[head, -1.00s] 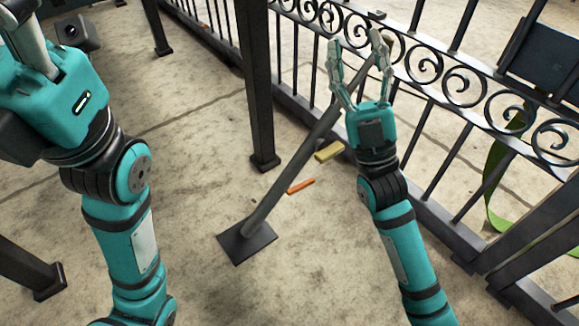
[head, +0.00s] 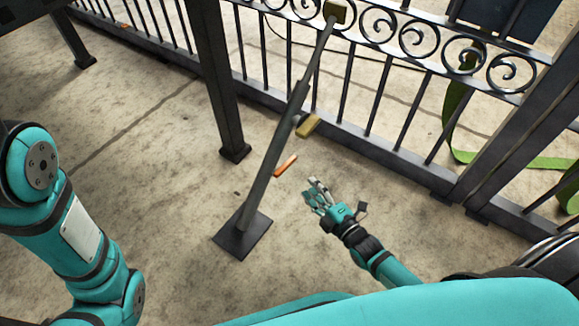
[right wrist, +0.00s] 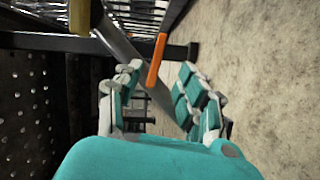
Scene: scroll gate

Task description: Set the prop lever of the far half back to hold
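A dark diagonal prop (head: 268,158) leans from a square base plate (head: 243,237) on the ground up to the top rail of the scroll gate (head: 385,28). A short orange lever (head: 286,165) sticks out beside the prop at mid-height, with a yellow block (head: 308,126) above it. My right gripper (head: 313,187) is open and empty, low to the right of the prop and apart from the lever in the head view. In the right wrist view the orange lever (right wrist: 157,60) shows beyond the spread fingers (right wrist: 160,95). My left gripper is out of view.
A dark post (head: 215,75) stands left of the prop. More dark gate bars (head: 520,130) stand at the right. A green strap (head: 455,115) hangs beyond the gate bars.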

